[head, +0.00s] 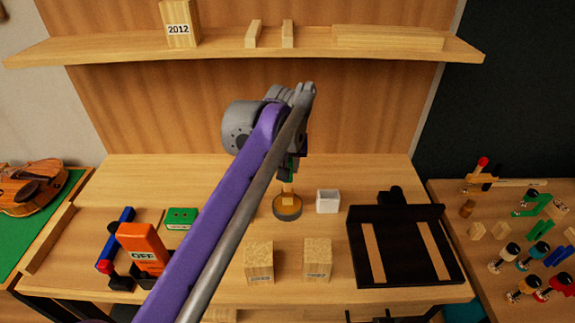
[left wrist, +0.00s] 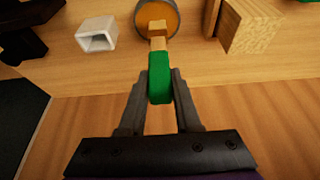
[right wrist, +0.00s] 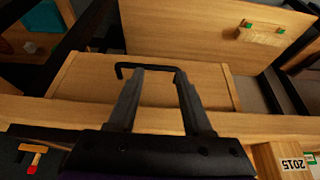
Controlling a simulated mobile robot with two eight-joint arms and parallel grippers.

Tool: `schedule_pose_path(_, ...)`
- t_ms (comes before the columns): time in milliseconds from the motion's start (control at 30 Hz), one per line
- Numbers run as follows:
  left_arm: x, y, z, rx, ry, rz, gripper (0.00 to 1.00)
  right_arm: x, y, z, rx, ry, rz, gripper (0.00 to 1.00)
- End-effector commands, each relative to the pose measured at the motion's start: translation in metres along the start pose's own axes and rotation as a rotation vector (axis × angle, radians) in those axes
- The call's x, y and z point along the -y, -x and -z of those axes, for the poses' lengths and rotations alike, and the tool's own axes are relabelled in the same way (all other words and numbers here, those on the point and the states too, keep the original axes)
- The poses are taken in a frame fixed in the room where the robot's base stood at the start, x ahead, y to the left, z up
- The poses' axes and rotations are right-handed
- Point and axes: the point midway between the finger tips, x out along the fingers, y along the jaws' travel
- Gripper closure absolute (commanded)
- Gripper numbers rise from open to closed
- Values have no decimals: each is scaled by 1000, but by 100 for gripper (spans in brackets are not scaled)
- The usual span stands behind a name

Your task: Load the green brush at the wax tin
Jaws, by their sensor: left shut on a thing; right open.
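My left gripper (left wrist: 160,78) is shut on the green brush (left wrist: 160,88), gripping its green handle. The brush's pale tan head points at the round wax tin (left wrist: 172,16), which has a dark rim and amber wax. In the head view the brush (head: 288,170) hangs upright from the gripper (head: 292,160), its tip over or in the wax tin (head: 287,212); I cannot tell whether it touches the wax. My right gripper (right wrist: 158,75) is open and empty, in front of a black bar handle (right wrist: 125,68) on a wooden panel. It is not in the head view.
A white square cup (head: 328,202) stands just right of the tin. Two wooden blocks (head: 259,262) (head: 317,260) stand in front. A black rack (head: 370,260) is to the right; an orange OFF device (head: 142,246) and a green box (head: 182,218) are left. A shelf (head: 230,45) runs above.

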Motion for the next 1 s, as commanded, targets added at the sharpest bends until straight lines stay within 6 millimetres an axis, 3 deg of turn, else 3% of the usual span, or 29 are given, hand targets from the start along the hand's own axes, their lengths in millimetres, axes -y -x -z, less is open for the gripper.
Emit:
schedule_pose_path(800,0,59,25,0,0,0,100,0,53,33,-21,0,0,50)
schedule_pose_path(1000,0,65,27,1,0,0,100,0,58,37,-23,0,0,50)
